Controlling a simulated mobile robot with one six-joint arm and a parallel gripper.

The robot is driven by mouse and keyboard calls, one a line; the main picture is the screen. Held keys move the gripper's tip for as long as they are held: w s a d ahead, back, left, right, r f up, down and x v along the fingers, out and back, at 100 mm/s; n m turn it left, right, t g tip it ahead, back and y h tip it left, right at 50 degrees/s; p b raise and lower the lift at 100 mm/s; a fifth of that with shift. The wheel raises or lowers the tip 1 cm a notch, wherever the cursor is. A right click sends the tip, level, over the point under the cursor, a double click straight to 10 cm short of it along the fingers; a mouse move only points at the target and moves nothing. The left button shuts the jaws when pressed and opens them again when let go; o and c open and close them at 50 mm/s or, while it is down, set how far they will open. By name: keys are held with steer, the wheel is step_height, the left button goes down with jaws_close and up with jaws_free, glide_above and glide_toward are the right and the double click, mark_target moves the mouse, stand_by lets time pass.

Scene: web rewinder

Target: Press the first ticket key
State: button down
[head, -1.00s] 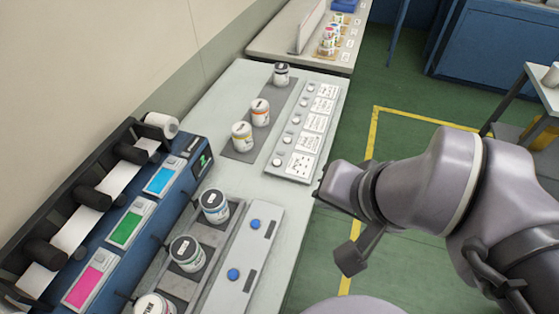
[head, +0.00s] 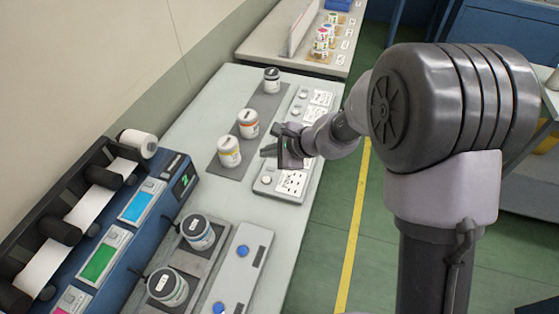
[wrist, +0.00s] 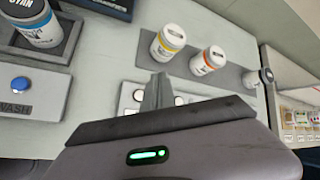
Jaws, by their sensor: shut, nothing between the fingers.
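The ticket panel (head: 262,188) is a pale strip with round white keys and printed cards, along the right edge of the table. Its nearest key (head: 267,180) shows in the head view, just below my gripper; far keys (head: 303,94) show beyond it. My arm hides the keys between. My gripper (head: 267,151) is shut and empty, above the panel's near half. In the wrist view the closed fingers (wrist: 157,92) stand in front of the panel, with one white key (wrist: 138,95) to their left and another (wrist: 179,100) to their right. I cannot tell any contact.
Yellow-banded (head: 229,152), orange-banded (head: 248,124) and dark-lidded (head: 272,80) jars stand on a grey mat left of the panel. Nearer is a plate with blue buttons (head: 243,251) beside larger jars (head: 197,232). The blue rewinder (head: 185,190) stands at left. Green floor lies right.

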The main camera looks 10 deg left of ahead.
mark_target(269, 181)
steer(key=shift+f, duration=0.2)
step_height(269, 181, down, 8)
steer(key=b, duration=0.6)
steer(key=shift+f, duration=0.15)
steer(key=shift+f+b, duration=0.3)
steer(key=shift+b, duration=0.25)
stand_by(1.4)
steer(key=shift+f+b, duration=0.4)
steer(key=shift+b, duration=0.2)
steer(key=shift+f+b, duration=0.35)
steer(key=shift+b, duration=0.15)
stand_by(0.6)
steer(key=shift+r+p, duration=0.5)
steer(key=shift+r, duration=0.3)
